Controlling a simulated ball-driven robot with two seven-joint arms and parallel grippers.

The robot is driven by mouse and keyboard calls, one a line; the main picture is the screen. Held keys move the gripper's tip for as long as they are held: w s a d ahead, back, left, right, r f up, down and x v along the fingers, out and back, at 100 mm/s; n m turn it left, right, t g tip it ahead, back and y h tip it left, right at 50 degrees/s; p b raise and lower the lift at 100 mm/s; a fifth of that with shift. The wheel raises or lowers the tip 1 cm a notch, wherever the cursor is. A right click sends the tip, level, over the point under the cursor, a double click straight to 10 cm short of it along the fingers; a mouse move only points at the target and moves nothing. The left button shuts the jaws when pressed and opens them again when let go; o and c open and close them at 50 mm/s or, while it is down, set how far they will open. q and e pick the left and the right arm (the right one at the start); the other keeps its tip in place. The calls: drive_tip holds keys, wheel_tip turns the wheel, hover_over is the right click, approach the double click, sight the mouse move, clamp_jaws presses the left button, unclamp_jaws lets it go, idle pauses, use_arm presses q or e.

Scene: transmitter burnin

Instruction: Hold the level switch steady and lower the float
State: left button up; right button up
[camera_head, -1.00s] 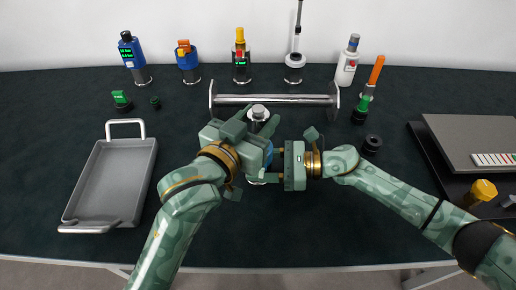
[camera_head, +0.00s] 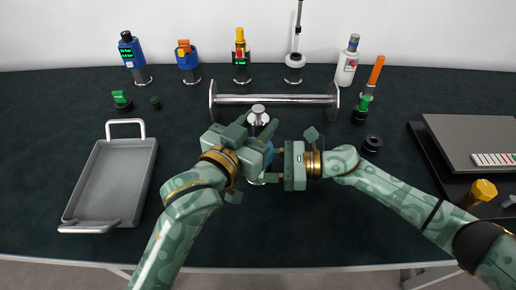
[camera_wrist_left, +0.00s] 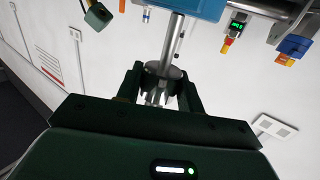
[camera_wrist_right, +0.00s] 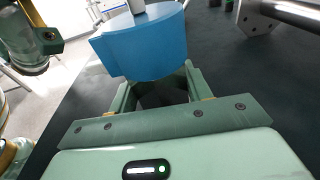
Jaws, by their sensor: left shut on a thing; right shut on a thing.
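The level switch stands upright between my grippers, partly hidden by them in the head view. Its blue body (camera_wrist_right: 145,45) shows large in the right wrist view. A metal rod (camera_wrist_left: 178,40) runs from the blue body to a metal cylinder, which looks like the float (camera_head: 258,116). My left gripper (camera_head: 254,126) is shut on this cylinder at the top; it also shows in the left wrist view (camera_wrist_left: 162,88). My right gripper (camera_wrist_right: 160,92) is shut on the dark part of the switch just beneath the blue body, coming from the right in the head view (camera_head: 273,160).
A metal bar on end plates (camera_head: 275,99) lies just behind the switch. A grey tray (camera_head: 108,188) is at left, a dark platform with a laptop-like panel (camera_head: 470,140) at right. Several instruments line the back. The front table middle is clear.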

use_arm(q)
drive_tip(key=shift+f, duration=2.4)
drive_tip(key=o, duration=0.9)
